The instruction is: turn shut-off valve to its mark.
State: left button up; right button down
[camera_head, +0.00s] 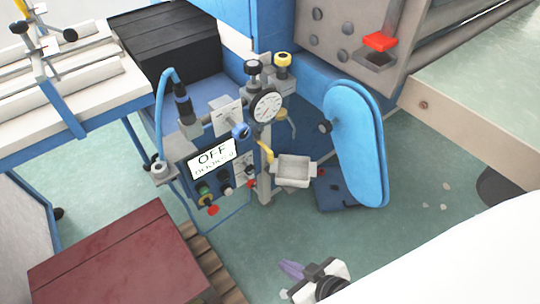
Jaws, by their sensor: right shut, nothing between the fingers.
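A yellow lever (265,152), which looks like the shut-off valve handle, sits on the post between the control panel and the small grey tray. It slants down to the right; its mark is too small to make out. A round gauge (266,106) is above it, with a blue knob (240,131) to its left. My right gripper (291,270) is at the bottom centre, low in the picture, apart from the valve. Its purple fingers are shut and empty. My left gripper is out of view.
The control panel (195,166) has a screen reading OFF and several coloured knobs. A grey tray (294,173) and a blue padded guard (357,145) stand right of the post. A dark red box (110,262) is at lower left. Green floor (400,240) is open at right.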

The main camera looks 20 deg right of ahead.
aim_at(241, 130)
jog(key=z, duration=1.8)
jog(key=k, duration=0.9)
jog(key=u, duration=1.5)
jog(key=i, duration=0.5)
jog(key=u, duration=0.1)
